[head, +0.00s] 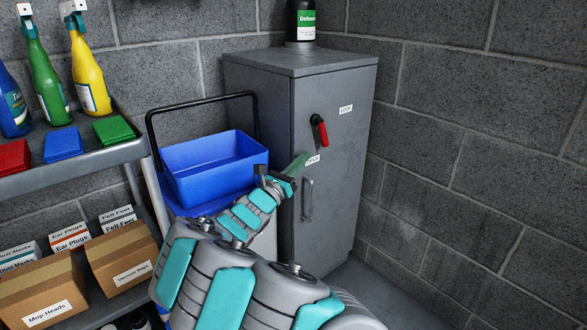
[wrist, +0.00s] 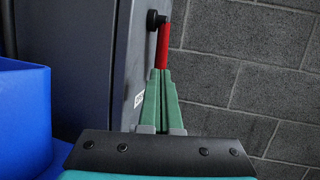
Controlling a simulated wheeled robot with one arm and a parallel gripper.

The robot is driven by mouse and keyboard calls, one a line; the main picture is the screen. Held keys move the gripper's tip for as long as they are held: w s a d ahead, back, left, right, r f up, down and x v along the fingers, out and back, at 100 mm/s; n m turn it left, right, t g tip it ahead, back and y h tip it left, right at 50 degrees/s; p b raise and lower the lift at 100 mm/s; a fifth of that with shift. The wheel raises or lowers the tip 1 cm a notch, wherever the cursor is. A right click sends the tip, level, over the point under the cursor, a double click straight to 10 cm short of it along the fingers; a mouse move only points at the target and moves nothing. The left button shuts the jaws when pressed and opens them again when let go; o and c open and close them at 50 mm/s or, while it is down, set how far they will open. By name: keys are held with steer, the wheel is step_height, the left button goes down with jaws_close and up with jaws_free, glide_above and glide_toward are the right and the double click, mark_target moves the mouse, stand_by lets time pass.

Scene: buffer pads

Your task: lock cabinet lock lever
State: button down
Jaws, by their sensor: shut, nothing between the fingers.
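The grey cabinet (head: 338,200) stands in the corner, with its door facing right and toward me. Its lock lever (head: 322,132) has a black pivot and a red grip hanging down toward the lower label (head: 312,160), which seems to read OPEN. Another label (head: 346,109), seemingly LOCK, is up and right of the pivot. My gripper (head: 303,158) is shut and empty, just below and left of the lever. In the wrist view, the green fingertips (wrist: 162,72) line up with the lower end of the red grip (wrist: 163,46). I cannot tell whether they touch.
A blue bucket (head: 212,165) with a black handle stands left of the cabinet. A shelf cart (head: 110,152) with spray bottles, pads and boxes is at the far left. A bottle (head: 301,22) stands on the cabinet. A door handle (head: 307,198) is below the lever. The block wall (head: 470,150) is right.

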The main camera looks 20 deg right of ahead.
mark_target(321, 132)
steer(key=shift+p+x, duration=0.35)
steer(key=shift+x, duration=2.85)
steer(key=shift+w+d+f, duration=0.1)
steer(key=shift+d+f, duration=0.05)
